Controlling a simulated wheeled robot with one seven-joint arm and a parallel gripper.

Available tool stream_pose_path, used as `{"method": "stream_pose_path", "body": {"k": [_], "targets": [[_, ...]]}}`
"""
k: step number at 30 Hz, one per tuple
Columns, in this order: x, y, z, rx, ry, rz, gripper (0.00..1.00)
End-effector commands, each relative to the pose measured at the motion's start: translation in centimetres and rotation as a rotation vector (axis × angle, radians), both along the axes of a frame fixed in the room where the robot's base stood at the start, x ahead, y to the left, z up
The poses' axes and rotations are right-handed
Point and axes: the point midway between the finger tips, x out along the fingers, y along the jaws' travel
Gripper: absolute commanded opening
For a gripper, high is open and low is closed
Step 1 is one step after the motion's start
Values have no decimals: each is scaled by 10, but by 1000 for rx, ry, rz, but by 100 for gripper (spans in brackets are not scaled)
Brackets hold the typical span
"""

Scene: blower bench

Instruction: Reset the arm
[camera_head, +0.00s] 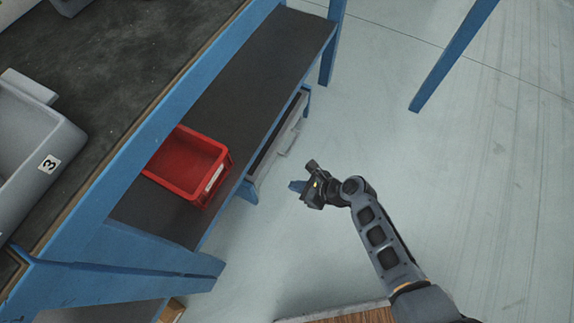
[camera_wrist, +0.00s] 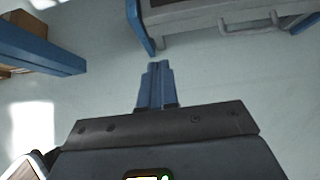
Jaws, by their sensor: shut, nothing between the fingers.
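My gripper (camera_head: 297,186) is in the middle of the head view, held over the bare floor to the right of the blue bench. In the wrist view its two blue fingers (camera_wrist: 156,84) are together with nothing between them. My arm comes up from the lower right and bends at the wrist, so the gripper points left toward the bench. The gripper touches nothing that I can see.
The blue bench (camera_head: 95,210) fills the left. A red bin (camera_head: 187,163) sits on its dark lower shelf (camera_head: 265,60). A grey bin (camera_head: 40,150) marked 3 stands on the top. A blue post (camera_head: 453,57) stands at upper right. The floor (camera_head: 480,190) right of my arm is clear.

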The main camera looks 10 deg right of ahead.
Motion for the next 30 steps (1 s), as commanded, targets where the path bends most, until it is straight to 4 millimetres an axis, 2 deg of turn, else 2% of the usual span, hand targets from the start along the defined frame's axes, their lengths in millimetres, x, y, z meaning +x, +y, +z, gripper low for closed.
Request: {"method": "stream_pose_path", "body": {"k": [8,11,14,16,20,26,30], "targets": [[-2,-1,0,-3,-1,1,0],[-12,-5,-2,-38,-30,18,0],[-35,-14,-6,-125,-103,59,0],[-58,-24,-6,-221,-180,104,0],[-102,-45,5,-430,-337,209,0],[-165,-77,45,-768,-556,389,0],[-204,-97,90,-1012,-693,528,0]]}}
